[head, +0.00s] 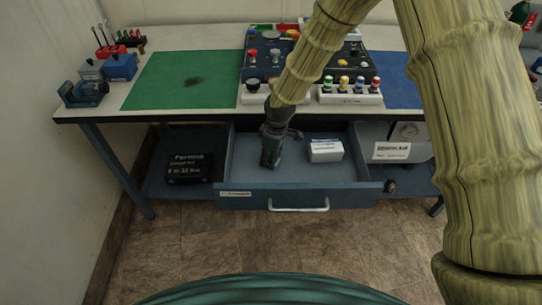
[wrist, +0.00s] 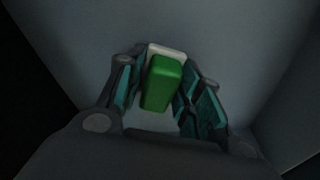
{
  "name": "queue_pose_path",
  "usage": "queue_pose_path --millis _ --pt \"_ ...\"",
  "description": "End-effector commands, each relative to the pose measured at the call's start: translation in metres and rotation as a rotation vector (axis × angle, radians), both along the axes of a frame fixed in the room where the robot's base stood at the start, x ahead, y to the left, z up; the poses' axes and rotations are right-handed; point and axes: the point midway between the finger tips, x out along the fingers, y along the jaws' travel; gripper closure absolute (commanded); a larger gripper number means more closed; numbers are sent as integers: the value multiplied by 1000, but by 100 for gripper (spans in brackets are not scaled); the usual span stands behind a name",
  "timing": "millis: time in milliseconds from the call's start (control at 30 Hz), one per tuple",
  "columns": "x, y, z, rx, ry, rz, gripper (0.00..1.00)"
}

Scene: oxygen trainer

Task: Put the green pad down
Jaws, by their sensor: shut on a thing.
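My gripper (head: 270,157) reaches down into the open drawer (head: 345,172) under the workbench in the head view. In the wrist view the green pad (wrist: 161,84) sits between the two fingers of my gripper (wrist: 165,90), which are shut on it. A pale, white-grey part (wrist: 166,49) shows at the pad's far end. The grey drawer floor lies beyond. In the head view the pad is hidden by my gripper. I cannot tell whether the pad touches the drawer floor.
A white box (head: 325,151) lies in the drawer right of my gripper. The drawer's front wall with its handle (head: 298,206) stands nearest. A green mat (head: 185,80) and a control panel (head: 270,62) are on the bench above. A black case (head: 190,168) sits on the shelf at left.

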Motion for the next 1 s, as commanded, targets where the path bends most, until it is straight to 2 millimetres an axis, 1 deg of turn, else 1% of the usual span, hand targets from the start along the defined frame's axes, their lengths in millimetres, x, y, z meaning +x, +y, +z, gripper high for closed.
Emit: queue_pose_path --millis 33,200,233,333,867,1000 --pt "-5 0 -9 -2 11 1 87" --pt "-7 0 -13 -3 14 1 87" --pt "-7 -1 -14 -3 14 1 61" --pt "-8 -1 -14 -3 15 1 43" --pt "-5 -1 -11 -4 11 0 43" --pt "-5 -1 -6 -3 10 0 43"
